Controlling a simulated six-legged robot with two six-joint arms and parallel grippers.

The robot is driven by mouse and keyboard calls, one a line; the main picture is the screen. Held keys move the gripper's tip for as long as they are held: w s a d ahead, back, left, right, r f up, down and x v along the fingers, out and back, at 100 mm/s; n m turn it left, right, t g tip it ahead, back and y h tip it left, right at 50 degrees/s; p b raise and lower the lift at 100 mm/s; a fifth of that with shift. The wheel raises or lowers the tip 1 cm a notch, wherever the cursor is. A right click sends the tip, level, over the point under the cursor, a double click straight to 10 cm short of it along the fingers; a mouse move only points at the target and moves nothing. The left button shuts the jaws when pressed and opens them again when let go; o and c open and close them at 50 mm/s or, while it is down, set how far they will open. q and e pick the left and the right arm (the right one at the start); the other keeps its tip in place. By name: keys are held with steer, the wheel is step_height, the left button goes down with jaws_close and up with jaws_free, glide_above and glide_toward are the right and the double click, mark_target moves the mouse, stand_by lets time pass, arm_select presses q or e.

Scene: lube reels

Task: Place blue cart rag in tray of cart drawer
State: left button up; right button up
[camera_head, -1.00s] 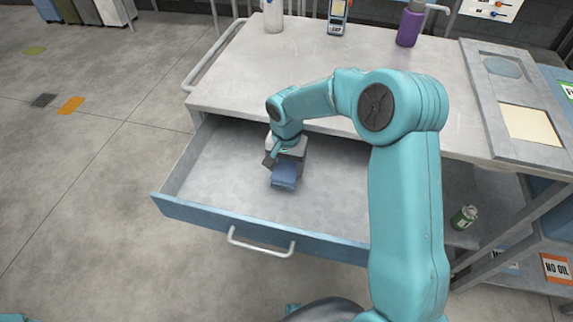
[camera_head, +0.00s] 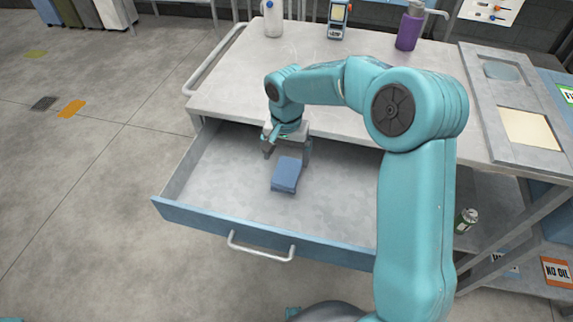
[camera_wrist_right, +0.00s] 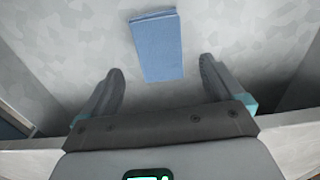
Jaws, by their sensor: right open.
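The blue rag (camera_head: 286,175) lies folded on the floor of the open cart drawer (camera_head: 215,175), near its middle. In the right wrist view the rag (camera_wrist_right: 158,46) lies flat ahead of the fingertips, apart from both fingers. My right gripper (camera_head: 287,153) is open and empty, just behind and above the rag, towards the cart. Its two fingers also show spread apart in the right wrist view (camera_wrist_right: 161,80). My left gripper is not in view.
The cart top (camera_head: 240,80) overhangs the back of the drawer. A white bottle (camera_head: 273,18), a handheld meter (camera_head: 339,18) and a purple bottle (camera_head: 409,27) stand on it. A green can (camera_head: 466,220) is on the lower shelf. The rest of the drawer is bare.

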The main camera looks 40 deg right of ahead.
mark_target(286, 173)
steer(key=shift+r, duration=2.8)
steer(key=shift+f, duration=0.1)
